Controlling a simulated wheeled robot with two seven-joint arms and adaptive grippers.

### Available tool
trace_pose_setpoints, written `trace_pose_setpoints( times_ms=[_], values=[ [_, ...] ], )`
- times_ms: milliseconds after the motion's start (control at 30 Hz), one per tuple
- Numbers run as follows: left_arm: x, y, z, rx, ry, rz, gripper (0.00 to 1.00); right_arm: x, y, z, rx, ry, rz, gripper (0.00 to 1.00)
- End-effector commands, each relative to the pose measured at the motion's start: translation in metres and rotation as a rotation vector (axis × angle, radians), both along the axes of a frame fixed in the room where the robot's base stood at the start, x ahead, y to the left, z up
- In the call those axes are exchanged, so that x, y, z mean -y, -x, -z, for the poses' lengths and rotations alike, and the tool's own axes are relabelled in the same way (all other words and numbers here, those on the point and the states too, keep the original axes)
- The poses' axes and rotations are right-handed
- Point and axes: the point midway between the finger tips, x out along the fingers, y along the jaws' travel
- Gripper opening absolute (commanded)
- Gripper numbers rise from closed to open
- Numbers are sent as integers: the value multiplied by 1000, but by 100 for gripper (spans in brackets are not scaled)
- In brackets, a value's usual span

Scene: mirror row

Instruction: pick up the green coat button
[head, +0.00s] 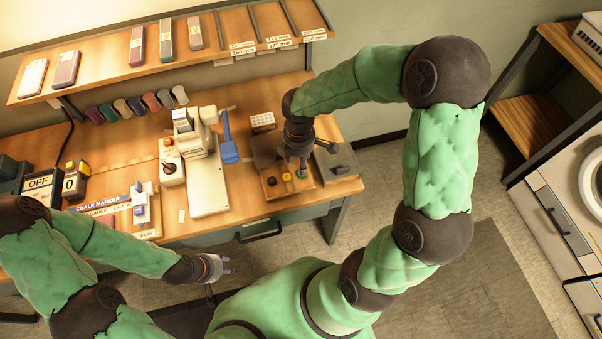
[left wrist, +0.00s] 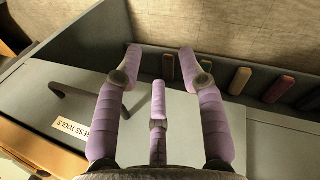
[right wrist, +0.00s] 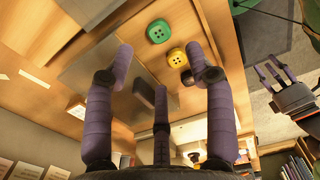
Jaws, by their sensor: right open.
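The green coat button (head: 301,174) lies on a wooden board (head: 275,192) at the right end of the bench, beside a yellow button (head: 286,177) and a black one (head: 271,181). In the right wrist view the green button (right wrist: 158,31) shows four-holed, ahead of and between my fingertips, with the yellow button (right wrist: 177,58) nearer the right finger. My right gripper (head: 298,164) is above the board, open and empty, apart from the button. My left gripper (head: 224,264) is open and empty in front of the bench; it also shows in the left wrist view (left wrist: 160,60).
A grey plate with a dark block (head: 340,171) is right of the board. A white perforated block (head: 263,121) stands behind it, and a white press with a blue lever (head: 227,135) is to the left. A shelf (head: 110,73) hangs above. A drawer (head: 262,228) is below.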

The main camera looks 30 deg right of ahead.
Motion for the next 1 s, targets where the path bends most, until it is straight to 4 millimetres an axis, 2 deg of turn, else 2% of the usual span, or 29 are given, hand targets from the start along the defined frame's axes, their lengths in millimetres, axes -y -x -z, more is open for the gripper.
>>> trace_pose_setpoints(
  times_ms=[33, 267, 567, 833, 900, 1000],
  values=[
    [0, 0, 4, 1, 0, 0, 40, 0, 0, 8, -1, 0, 0, 55],
    [0, 0, 10, 1, 0, 0, 40, 2, 2, 22, -1, 0, 2, 55],
    [0, 0, 29, 1, 0, 0, 40, 6, 5, 62, 0, -1, 2, 55],
    [0, 0, 29, 1, 0, 0, 40, 6, 4, 64, 1, -1, 1, 55],
    [0, 0, 28, 1, 0, 0, 40, 6, 4, 64, 1, -1, 1, 36],
    [0, 0, 28, 1, 0, 0, 40, 6, 4, 64, 1, -1, 1, 16]
  ],
)
